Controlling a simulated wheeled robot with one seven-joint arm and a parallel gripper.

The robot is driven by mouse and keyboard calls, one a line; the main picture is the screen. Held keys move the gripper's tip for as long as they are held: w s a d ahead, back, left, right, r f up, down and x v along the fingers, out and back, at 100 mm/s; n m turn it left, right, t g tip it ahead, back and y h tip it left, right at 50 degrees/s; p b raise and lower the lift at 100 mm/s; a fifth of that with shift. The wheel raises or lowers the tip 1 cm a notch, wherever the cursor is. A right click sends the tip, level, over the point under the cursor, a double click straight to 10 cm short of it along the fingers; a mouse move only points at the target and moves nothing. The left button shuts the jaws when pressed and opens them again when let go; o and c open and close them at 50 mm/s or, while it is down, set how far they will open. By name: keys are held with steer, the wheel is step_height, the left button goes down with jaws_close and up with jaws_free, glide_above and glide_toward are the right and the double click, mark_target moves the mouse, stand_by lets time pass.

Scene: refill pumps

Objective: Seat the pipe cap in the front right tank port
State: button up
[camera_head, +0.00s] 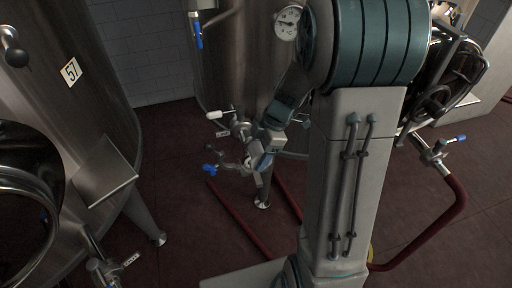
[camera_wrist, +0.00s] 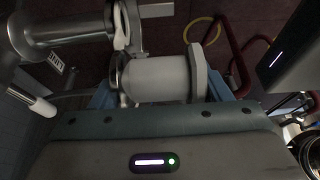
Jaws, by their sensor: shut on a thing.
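My gripper (camera_wrist: 162,90) is shut on a pale grey cylindrical piece with a flange, which I take as the pipe cap (camera_wrist: 158,78); its blue fingers show on either side. In the wrist view a steel pipe port (camera_wrist: 62,26) with a pale ring on its end is at upper left, close to the cap. I cannot tell whether they touch. In the head view my gripper (camera_head: 268,148) is low in front of the middle steel tank (camera_head: 232,70), beside its valve fittings (camera_head: 240,128). The cap is small and partly hidden there.
A blue-handled valve (camera_head: 212,168) and a white-handled one (camera_head: 217,114) are close to my gripper. A tank marked 57 (camera_head: 105,120) stands at left. A red hose (camera_head: 440,228) curves at right. Red floor (camera_head: 190,250) is open between the tanks.

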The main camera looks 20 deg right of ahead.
steer(key=b, duration=0.3)
glide_above(258, 178)
steer(key=shift+f, duration=2.6)
step_height(258, 178, down, 4)
steer(key=b, duration=0.4)
steer(key=shift+f+b, duration=0.1)
steer(key=shift+b, duration=0.3)
steer(key=o, duration=1.1)
steer(key=shift+w, duration=0.1)
